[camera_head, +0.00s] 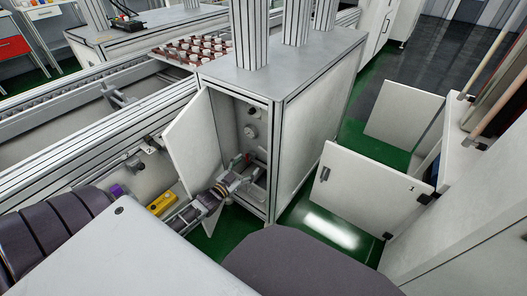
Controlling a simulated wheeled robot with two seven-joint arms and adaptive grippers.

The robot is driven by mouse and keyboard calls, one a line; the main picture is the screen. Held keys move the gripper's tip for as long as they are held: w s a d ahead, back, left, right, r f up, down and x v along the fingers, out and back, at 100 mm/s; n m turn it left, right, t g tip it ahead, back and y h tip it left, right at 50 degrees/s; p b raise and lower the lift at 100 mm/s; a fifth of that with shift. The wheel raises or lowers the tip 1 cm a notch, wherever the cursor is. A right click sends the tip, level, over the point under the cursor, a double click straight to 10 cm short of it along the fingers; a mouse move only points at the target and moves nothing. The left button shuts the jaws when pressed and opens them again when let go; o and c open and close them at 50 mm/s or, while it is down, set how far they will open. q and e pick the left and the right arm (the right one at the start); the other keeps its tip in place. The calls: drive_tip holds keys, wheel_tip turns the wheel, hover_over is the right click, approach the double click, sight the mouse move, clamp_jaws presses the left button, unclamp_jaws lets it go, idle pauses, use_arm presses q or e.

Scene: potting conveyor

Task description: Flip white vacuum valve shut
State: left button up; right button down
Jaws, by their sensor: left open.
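The grey cabinet (308,120) stands in the middle with its narrow front door (195,145) swung open to the left. Inside, a pale round fitting (250,131) sits on the back panel, with a smaller dark fitting above it. I cannot tell which part is the white vacuum valve. My left arm comes in from the lower left, and my left gripper (240,168) is open in the lower part of the opening, below the round fitting. A small red part shows close by the fingers. The fingertips are small and partly hidden, so contact cannot be told. My right gripper is out of view.
The open door stands close to the left of my left wrist. A conveyor frame (75,110) runs along the left, with a tray of pots (193,50) behind. A yellow box (161,203) sits left of the wrist. Open white doors (365,185) stand at right over green floor.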

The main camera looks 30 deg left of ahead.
sight(263, 151)
use_arm(q)
drive_tip(key=w+b, duration=0.1)
drive_tip(key=w, duration=0.4)
drive_tip(key=w+b, duration=0.1)
drive_tip(key=w, duration=0.1)
drive_tip(key=shift+w+d+b, duration=0.15)
drive_tip(key=shift+d+b, duration=0.15)
drive_tip(key=shift+b, duration=0.05)
drive_tip(key=shift+w+b, duration=0.55)
drive_tip(key=shift+w, duration=0.8)
drive_tip(key=shift+w+d+b, duration=0.2)
drive_tip(key=shift+w+b, duration=0.3)
drive_tip(key=shift+w, duration=0.75)
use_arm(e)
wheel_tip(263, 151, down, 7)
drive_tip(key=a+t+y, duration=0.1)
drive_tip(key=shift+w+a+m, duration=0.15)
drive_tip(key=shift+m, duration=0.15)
use_arm(q)
drive_tip(key=shift+c, duration=0.5)
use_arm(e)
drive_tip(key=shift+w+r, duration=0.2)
use_arm(q)
drive_tip(key=c, duration=0.9)
drive_tip(key=shift+c, duration=0.2)
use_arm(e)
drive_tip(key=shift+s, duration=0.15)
